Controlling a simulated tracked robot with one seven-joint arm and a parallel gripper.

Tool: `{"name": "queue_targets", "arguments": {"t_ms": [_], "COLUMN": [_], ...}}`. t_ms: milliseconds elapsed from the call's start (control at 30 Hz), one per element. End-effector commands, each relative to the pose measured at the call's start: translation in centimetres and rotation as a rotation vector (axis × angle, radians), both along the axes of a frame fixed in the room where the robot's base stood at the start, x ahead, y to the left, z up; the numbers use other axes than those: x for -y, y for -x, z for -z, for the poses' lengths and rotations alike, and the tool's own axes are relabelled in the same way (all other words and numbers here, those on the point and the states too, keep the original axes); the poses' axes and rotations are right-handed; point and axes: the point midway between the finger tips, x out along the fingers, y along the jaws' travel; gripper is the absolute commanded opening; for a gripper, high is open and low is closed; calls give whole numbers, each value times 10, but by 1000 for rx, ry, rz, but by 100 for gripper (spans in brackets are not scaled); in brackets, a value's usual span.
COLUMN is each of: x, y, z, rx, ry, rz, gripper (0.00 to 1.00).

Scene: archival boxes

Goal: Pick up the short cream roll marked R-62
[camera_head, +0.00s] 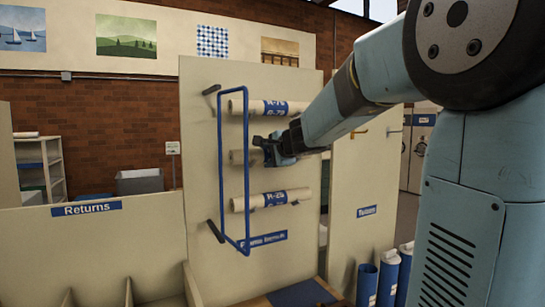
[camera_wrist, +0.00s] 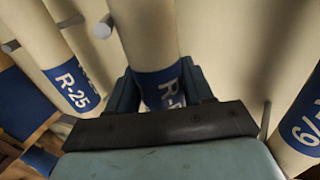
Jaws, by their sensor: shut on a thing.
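My gripper (camera_head: 275,150) is shut around the middle one of three cream rolls on an upright cream panel. This middle roll (camera_head: 239,157) shows its left end beside the jaws; my gripper and arm cover much of the rest. In the wrist view, the held roll (camera_wrist: 150,35) passes between the fingers of my gripper (camera_wrist: 165,88). Its blue label (camera_wrist: 160,86) shows "R-" and part of a digit; the rest is hidden, so I cannot confirm R-62.
A top roll (camera_head: 238,107) and a bottom roll (camera_head: 290,197), marked R-25, are close above and below. A blue bar frame (camera_head: 247,218) stands before the rolls' left part. Blue tubes (camera_head: 387,278) stand at the lower right. A Returns bin front (camera_head: 120,240) is left.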

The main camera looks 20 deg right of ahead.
Motion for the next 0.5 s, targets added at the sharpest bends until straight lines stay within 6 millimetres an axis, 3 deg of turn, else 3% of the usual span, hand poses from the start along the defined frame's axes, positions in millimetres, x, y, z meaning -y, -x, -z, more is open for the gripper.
{"name": "queue_targets", "arguments": {"t_ms": [500], "x": [1], "y": [4], "z": [-4], "rx": [-3], "ry": [1], "rz": [0], "gripper": [18]}}
